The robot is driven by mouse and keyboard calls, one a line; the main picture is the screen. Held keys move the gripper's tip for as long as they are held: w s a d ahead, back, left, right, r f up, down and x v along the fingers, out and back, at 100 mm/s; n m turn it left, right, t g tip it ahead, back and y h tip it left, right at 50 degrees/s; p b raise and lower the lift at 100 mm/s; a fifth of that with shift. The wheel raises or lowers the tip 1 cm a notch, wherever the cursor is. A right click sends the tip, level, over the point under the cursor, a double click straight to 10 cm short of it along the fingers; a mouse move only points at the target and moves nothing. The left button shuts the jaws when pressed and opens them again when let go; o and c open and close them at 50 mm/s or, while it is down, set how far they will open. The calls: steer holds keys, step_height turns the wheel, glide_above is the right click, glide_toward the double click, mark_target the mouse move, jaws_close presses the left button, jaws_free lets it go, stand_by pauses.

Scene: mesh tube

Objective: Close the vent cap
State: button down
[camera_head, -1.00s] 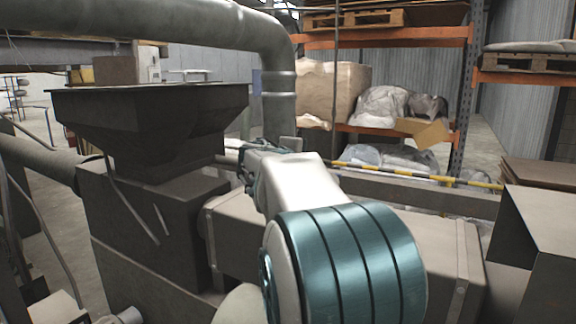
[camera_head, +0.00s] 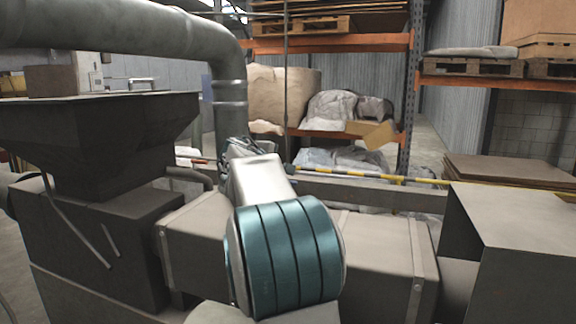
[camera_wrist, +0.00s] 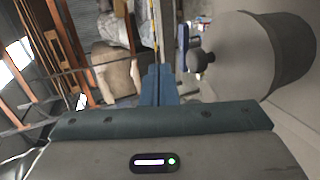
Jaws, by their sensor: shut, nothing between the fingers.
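In the wrist view, the two blue fingers of my gripper (camera_wrist: 160,84) are shut together with nothing between them. To their right is a pale grey round body (camera_wrist: 240,55) with a darker band and a small dark knob (camera_wrist: 200,60) on its side. It may be the vent cap; I cannot tell for sure, nor whether it is open or closed. The fingertips look apart from it. In the head view, my gripper is mostly hidden behind my own white and teal arm, and I cannot make out a vent cap there.
A grey machine with a hopper (camera_head: 95,130) stands at left, and a thick pipe (camera_head: 130,25) bends down beside it. A box-shaped housing (camera_head: 515,240) stands at right. Behind are a yellow-black striped bar (camera_head: 370,174) and orange racking (camera_head: 345,44) with wrapped loads.

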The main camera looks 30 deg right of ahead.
steer(key=shift+w+d+f+b, duration=0.6)
steer(key=shift+w+d+f, duration=0.15)
steer(key=shift+d+f, duration=0.2)
steer(key=shift+a, duration=0.15)
steer(key=b+v, duration=0.3)
steer(key=v, duration=1)
steer(key=shift+s+a+r+b, duration=0.2)
steer(key=shift+r+b, duration=0.05)
steer(key=shift+b, duration=0.1)
steer(key=shift+d, duration=0.1)
